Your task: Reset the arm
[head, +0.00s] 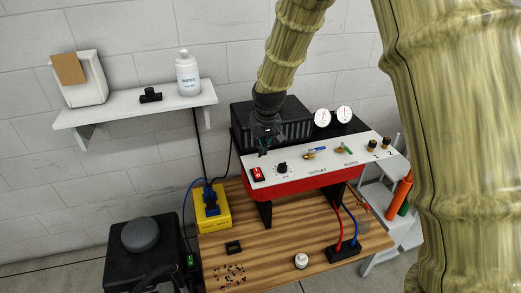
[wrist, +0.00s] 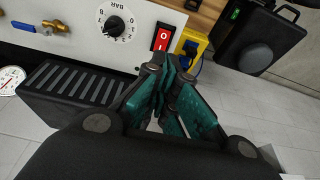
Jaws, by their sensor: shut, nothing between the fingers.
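My arm, with a yellow-green bamboo-like skin, reaches down from the top in the head view. My gripper (head: 264,150) hangs in front of the panel's left end, close to the red rocker switch (head: 257,174). In the wrist view my gripper (wrist: 160,72) has teal finger pads brought together, with nothing held. The red switch (wrist: 163,37) shows just beyond the fingertips there, marked I and O. I cannot tell whether the fingertips touch it.
A wooden table (head: 215,250) holds the panel, a yellow box (head: 211,208) and a small white bottle (head: 301,261). A wall shelf (head: 135,104) with a white bottle (head: 188,75) is at left. A black case (head: 145,260) stands at lower left. Two gauges (head: 333,116) sit behind the panel.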

